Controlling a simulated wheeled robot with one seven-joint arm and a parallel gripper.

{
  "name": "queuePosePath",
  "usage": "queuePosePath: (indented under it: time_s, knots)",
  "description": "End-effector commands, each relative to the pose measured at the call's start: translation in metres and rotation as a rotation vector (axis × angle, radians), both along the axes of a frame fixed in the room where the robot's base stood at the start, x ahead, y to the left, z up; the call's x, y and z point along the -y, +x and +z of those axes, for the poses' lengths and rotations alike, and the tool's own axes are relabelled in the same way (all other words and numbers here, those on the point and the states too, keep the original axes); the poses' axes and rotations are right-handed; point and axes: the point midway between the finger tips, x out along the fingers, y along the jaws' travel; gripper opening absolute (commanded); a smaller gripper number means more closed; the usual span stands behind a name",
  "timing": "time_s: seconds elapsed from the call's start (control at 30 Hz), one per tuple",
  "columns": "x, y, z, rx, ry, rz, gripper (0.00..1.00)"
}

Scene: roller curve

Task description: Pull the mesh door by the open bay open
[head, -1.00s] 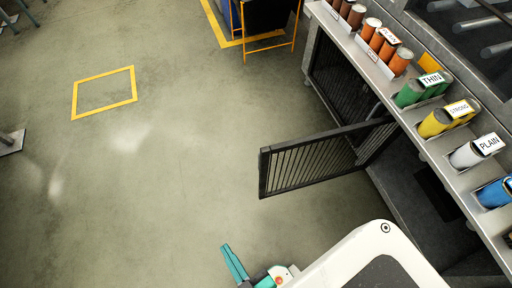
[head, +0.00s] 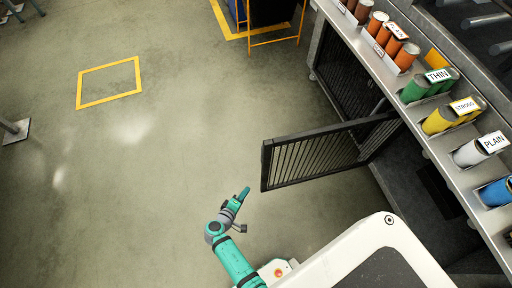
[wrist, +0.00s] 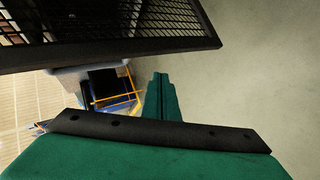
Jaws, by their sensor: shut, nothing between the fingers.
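The mesh door (head: 318,156) is a dark barred panel in the head view. It stands swung out from the bench front over the floor, beside the open bay (head: 428,200). In the wrist view the mesh door (wrist: 110,22) fills the upper left, with its frame edge above the fingers. My gripper (head: 244,192) is teal and shut, with nothing held. It is left of and below the door's free edge in the head view, apart from it. The wrist view shows the closed fingers (wrist: 162,92) pointing up beneath the door frame.
The steel bench (head: 440,128) with labelled coloured cans runs along the right. An orange-framed stand (head: 274,40) with a dark blue bin is at the top. A yellow floor square (head: 109,83) lies left. The floor between is clear.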

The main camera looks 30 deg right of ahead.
Motion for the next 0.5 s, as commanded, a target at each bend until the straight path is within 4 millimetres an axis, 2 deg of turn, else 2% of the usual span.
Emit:
queuePosePath:
  time_s: [0.03,0.2,0.4,0.5]
  knots:
    - [0.007,0.021,0.011,0.002,-0.064,-0.026,0.00]
    - [0.028,0.073,0.059,0.019,-0.289,-0.128,0.00]
    - [0.034,0.112,0.113,0.062,-0.477,-0.213,0.00]
    - [0.034,0.121,0.129,0.077,-0.527,-0.237,0.00]
